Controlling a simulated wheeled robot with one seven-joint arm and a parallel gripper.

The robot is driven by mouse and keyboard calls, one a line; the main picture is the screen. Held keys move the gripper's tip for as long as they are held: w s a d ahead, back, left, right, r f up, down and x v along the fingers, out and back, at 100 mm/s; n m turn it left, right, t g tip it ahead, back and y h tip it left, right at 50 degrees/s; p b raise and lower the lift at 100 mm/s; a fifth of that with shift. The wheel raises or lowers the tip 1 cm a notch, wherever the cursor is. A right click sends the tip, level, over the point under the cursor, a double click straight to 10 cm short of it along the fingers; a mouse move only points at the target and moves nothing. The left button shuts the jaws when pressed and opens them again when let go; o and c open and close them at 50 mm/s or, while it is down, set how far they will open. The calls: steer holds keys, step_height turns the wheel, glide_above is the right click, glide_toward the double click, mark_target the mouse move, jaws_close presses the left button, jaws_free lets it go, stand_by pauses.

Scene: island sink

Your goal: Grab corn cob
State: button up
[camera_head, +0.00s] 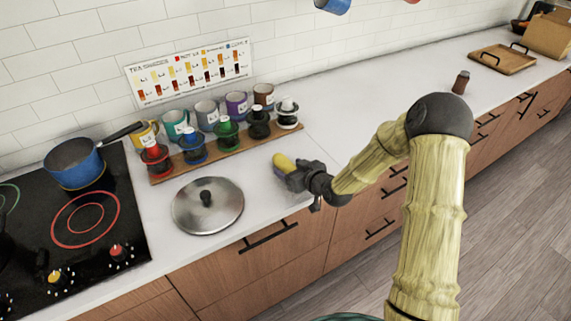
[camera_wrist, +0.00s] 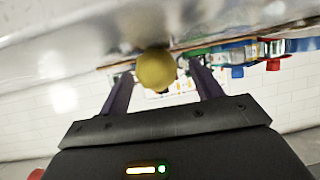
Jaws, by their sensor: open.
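A yellow corn cob (camera_head: 284,163) shows on the counter at the tip of my gripper (camera_head: 291,176) in the head view. In the wrist view the rounded yellow end of the corn cob (camera_wrist: 156,69) sits between the two dark purple fingers of my gripper (camera_wrist: 163,85), near their tips. The fingers are spread apart, with gaps visible on both sides of the cob. The cob's far part is hidden in the wrist view, and its near part is hidden behind my gripper in the head view.
A metal lid (camera_head: 190,214) with a black knob lies left of my gripper. A wooden rack (camera_head: 168,172) with colored pots and mugs stands behind. A blue pan (camera_head: 68,155) sits on the black stove (camera_head: 125,197). Counter to the right is mostly clear, with a small brown bottle (camera_head: 461,82).

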mark_target(289, 165)
steer(key=shift+w+a+f, duration=0.3)
steer(key=shift+w+a, duration=0.1)
steer(key=shift+w, duration=0.15)
steer(key=c, duration=1.2)
step_height(289, 165, up, 10)
steer(key=shift+r+b, duration=0.1)
steer(key=shift+b, duration=0.25)
